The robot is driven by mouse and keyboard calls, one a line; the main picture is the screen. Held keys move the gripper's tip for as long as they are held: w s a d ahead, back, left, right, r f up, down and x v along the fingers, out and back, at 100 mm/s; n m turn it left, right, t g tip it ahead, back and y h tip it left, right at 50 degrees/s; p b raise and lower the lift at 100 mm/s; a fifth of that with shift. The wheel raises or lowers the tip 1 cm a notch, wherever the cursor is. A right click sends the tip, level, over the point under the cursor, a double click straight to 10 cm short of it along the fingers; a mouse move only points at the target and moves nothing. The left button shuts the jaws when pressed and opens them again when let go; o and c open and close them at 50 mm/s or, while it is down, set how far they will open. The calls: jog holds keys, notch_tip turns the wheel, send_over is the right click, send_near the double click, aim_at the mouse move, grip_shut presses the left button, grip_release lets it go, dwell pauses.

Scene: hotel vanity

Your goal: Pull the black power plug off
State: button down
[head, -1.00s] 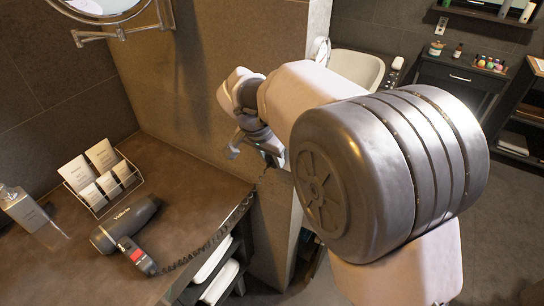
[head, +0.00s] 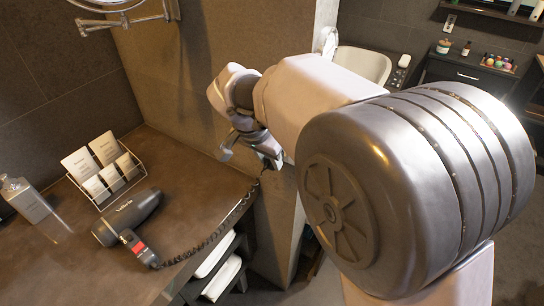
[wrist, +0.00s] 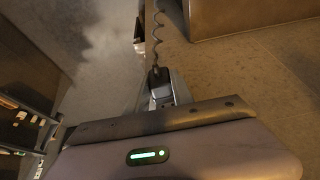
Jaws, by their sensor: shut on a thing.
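The black power plug (wrist: 157,77) shows in the wrist view, held between the fingers of my gripper (wrist: 165,92). A coiled cord (wrist: 158,35) runs away from it. In the head view, my gripper (head: 252,151) is beside the wall end, above the right edge of the counter; the plug is hard to make out there. The coiled cord (head: 205,244) stretches from the hair dryer (head: 127,220) across the counter and up to my gripper. No socket is visible at the plug, and the plug's prongs are hidden.
The dark counter (head: 182,175) holds a white card rack (head: 103,205) and a bottle (head: 30,203). A round mirror arm (head: 125,20) is on the wall. White towels (head: 220,278) lie on shelves below. A white basin (head: 362,66) stands behind my arm.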

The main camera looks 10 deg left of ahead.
jog(key=shift+s+a+b, duration=0.3)
jog(key=shift+s+b, duration=0.05)
jog(key=shift+s, duration=0.6)
jog(key=shift+r, duration=0.1)
jog(key=p+v, duration=0.5)
jog(key=v, duration=0.3)
jog(key=shift+r+p, duration=0.35)
jog(key=shift+r, duration=0.1)
